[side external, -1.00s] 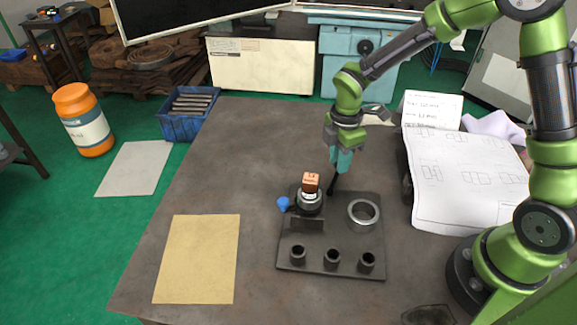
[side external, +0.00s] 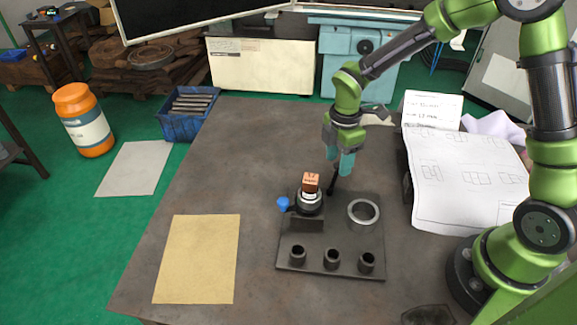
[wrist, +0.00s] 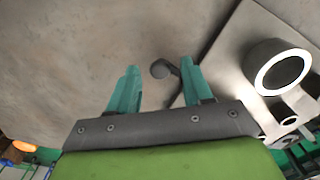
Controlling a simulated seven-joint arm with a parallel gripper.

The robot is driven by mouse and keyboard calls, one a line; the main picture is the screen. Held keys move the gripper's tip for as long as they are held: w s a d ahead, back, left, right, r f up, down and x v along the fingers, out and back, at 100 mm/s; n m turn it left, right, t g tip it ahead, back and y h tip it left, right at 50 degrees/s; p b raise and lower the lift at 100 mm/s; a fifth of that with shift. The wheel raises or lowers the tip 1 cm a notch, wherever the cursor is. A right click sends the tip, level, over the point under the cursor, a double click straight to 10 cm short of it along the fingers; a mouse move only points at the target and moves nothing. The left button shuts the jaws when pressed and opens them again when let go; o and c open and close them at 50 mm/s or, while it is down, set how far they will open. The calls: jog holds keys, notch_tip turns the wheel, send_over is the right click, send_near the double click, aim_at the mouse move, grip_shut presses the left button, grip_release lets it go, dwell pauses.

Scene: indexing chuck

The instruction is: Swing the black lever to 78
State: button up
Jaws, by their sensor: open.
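The black lever (side external: 332,184) stands up from the back edge of the dark fixture plate (side external: 340,238), just right of the chuck (side external: 310,205). My gripper (side external: 340,162) is open, with its teal fingers pointing down just above and behind the lever top. In the wrist view my gripper (wrist: 158,80) has its fingers spread, with the lever's dark round knob (wrist: 159,69) seen between their tips and nearer the right finger. I cannot tell whether a finger touches it. A copper-coloured block (side external: 310,181) sits on the chuck. No scale marks are readable.
A blue ball knob (side external: 283,204) sticks out left of the chuck. A metal ring (side external: 363,213) and three dark sockets (side external: 332,258) are on the plate. Paper drawings (side external: 470,180) lie at right, a tan sheet (side external: 198,258) at left. The table behind the plate is clear.

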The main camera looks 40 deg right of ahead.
aim_at(338, 164)
notch_tip(338, 164, up, 17)
dwell(0.4)
jog(key=shift+f, duration=0.1)
jog(key=s+r+m+t+y, duration=0.1)
jog(key=s+r+m+t, duration=0.1)
jog(key=s+m, duration=0.5)
jog(key=s+d+r+m+t+y, duration=0.1)
jog(key=s+r+m+t, duration=0.1)
jog(key=s+m+t, duration=0.3)
jog(key=s+m, duration=0.3)
jog(key=m, duration=0.4)
jog(key=shift+s+r+m, duration=0.15)
jog(key=shift+s+m, duration=0.15)
